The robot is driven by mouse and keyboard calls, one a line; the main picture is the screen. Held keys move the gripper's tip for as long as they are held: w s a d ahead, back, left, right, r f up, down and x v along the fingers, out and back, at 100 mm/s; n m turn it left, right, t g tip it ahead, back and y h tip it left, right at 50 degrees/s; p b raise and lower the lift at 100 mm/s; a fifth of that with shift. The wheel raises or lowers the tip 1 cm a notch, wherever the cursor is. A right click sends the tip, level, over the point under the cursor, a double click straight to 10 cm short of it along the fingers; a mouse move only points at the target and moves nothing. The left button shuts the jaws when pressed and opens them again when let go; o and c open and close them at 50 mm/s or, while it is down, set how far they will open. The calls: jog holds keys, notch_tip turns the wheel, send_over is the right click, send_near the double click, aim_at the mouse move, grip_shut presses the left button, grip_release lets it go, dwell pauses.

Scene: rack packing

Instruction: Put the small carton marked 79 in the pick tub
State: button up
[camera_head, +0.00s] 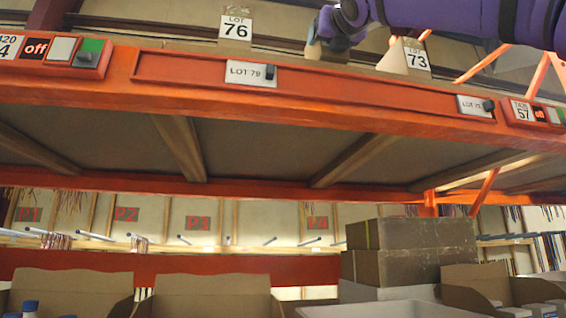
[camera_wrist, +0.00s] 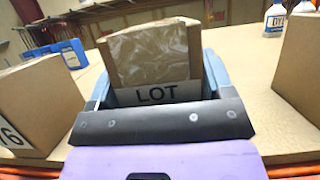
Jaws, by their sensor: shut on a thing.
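My gripper (camera_head: 325,40) is shut on a small tan carton (camera_wrist: 150,52), up at the orange shelf between two other cartons. In the wrist view the held carton is taped and its label reads LOT; its number is hidden by my gripper (camera_wrist: 155,98). I cannot tell whether it is clear of the shelf board. Carton 76 (camera_head: 236,28) stands to the left, and also shows at the left of the wrist view (camera_wrist: 30,100). Carton 73 (camera_head: 415,57) stands to the right. I cannot make out which container is the pick tub.
The orange shelf beam (camera_head: 330,98) carries a LOT 79 tag (camera_head: 251,73) below the gap between the cartons. Bottles (camera_wrist: 275,18) and blue bins (camera_wrist: 70,52) stand farther back on the shelf. Stacked brown boxes (camera_head: 410,265) and a pale container (camera_head: 388,312) are below.

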jog(key=shift+w+a, duration=0.1)
jog(key=shift+w, duration=0.35)
jog(key=shift+f, duration=0.8)
jog(key=shift+s+f, duration=0.1)
jog(key=shift+s, duration=0.2)
jog(key=shift+c, duration=0.5)
